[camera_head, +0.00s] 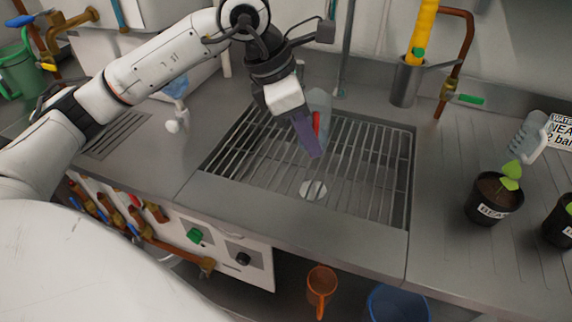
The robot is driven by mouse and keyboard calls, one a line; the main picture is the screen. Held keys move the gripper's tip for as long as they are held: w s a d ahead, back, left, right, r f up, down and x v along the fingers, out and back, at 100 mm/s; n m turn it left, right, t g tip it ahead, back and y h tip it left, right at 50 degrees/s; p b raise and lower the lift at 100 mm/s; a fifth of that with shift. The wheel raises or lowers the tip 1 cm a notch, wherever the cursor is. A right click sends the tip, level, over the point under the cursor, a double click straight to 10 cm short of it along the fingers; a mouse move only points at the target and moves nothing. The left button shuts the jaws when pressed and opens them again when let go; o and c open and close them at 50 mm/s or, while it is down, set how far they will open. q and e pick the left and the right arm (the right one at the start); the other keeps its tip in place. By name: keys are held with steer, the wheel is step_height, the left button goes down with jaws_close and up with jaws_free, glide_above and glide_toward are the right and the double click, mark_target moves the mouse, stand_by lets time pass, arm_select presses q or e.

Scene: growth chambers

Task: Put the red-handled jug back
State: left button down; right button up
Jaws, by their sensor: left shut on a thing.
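The jug (319,99) is a translucent grey vessel over the back middle of the metal sink grate (370,167). A strip of its red handle (316,122) shows beside my fingers. My left gripper (311,150) reaches down over the grate and is shut on the jug's handle. The gripper and its purple-grey fingers hide much of the handle and part of the jug. I cannot tell whether the jug touches the grate. My right gripper is not in view.
A clear jug with a white handle (533,138) and potted plants (494,197) stand at the right. A metal cup (406,83) is at the back. A green can (20,72) is far left. An orange jug (321,286) and blue bucket (398,304) sit below the counter.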

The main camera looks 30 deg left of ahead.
arm_select(q)
steer(key=n, duration=0.2)
steer(key=w+r+n+t+y, duration=0.1)
steer(key=n, duration=0.1)
steer(key=w+n+y, duration=0.1)
steer(key=shift+a+r+n+b, duration=0.25)
steer(key=shift+a+n+b, duration=0.05)
steer(key=shift+n+b, duration=0.1)
steer(key=n, duration=0.1)
steer(key=n+y, duration=0.1)
steer(key=n, duration=0.1)
steer(key=w+r+n, duration=0.1)
steer(key=shift+w+a+t+y, duration=0.1)
steer(key=shift+a+t+y, duration=0.2)
steer(key=shift+a, duration=0.1)
steer(key=shift+n, duration=0.3)
step_height(320, 180, down, 10)
steer(key=shift+r, duration=0.15)
steer(key=c, duration=1.8)
jaws_free()
steer(key=shift+c, duration=0.2)
steer(key=v, duration=1.2)
